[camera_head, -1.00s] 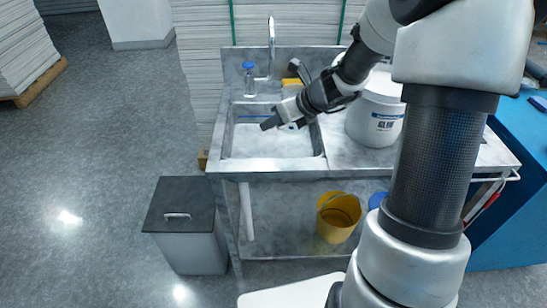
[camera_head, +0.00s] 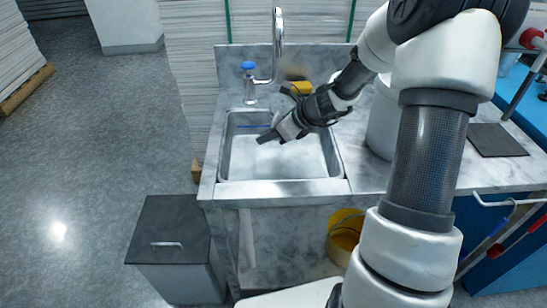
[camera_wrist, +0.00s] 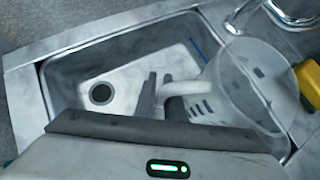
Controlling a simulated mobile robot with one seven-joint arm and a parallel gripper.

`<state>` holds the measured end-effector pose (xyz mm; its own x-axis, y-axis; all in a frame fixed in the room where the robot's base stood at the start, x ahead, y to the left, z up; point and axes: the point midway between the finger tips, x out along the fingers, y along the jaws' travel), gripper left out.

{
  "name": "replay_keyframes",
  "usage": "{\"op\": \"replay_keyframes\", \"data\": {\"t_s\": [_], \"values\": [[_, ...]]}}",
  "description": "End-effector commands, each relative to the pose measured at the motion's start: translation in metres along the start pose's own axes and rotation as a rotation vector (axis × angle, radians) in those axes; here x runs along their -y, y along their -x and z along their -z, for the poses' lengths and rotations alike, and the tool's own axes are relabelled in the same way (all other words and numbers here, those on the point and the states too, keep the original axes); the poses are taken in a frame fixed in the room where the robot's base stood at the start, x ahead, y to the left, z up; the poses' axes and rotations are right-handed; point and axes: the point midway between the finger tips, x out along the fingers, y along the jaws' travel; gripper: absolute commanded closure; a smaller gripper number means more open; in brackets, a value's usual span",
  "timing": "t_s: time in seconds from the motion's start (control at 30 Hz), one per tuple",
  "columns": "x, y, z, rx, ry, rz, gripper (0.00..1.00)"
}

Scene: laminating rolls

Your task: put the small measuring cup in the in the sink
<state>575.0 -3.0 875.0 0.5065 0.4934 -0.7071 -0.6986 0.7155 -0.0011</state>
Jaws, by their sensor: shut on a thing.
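The small measuring cup (camera_wrist: 252,88) is clear and round, with a pale handle (camera_wrist: 178,89), in the wrist view. My gripper (camera_wrist: 160,98) is shut on the handle, and the cup hangs to the right of the fingers. In the head view my gripper (camera_head: 268,136) is over the sink basin, pointing left; the cup is hard to make out there. The metal sink (camera_head: 255,165) is below, and its basin (camera_wrist: 135,78) with a round drain shows in the wrist view. The cup overlaps the right part of the basin and its rim in that view.
A curved faucet (camera_head: 278,45) and a blue-capped bottle (camera_head: 249,85) stand behind the sink. A yellow object (camera_head: 300,88) is at the back right. A large white container (camera_head: 383,120) stands on the counter right of the sink. The basin floor looks clear.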

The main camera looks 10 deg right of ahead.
Motion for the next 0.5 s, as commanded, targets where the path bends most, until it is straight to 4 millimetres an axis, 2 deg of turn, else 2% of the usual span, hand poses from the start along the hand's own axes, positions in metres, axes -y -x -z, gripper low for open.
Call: {"op": "replay_keyframes", "data": {"t_s": [0.03,0.1,0.33,0.5], "values": [[0.0,-0.011,0.011,0.0,-0.005,-0.001,1.0],[0.0,-0.019,0.019,0.0,-0.004,-0.001,1.0],[0.0,-0.031,0.031,0.0,-0.002,0.0,1.0],[0.0,-0.049,0.049,0.001,-0.005,-0.001,1.0]]}}
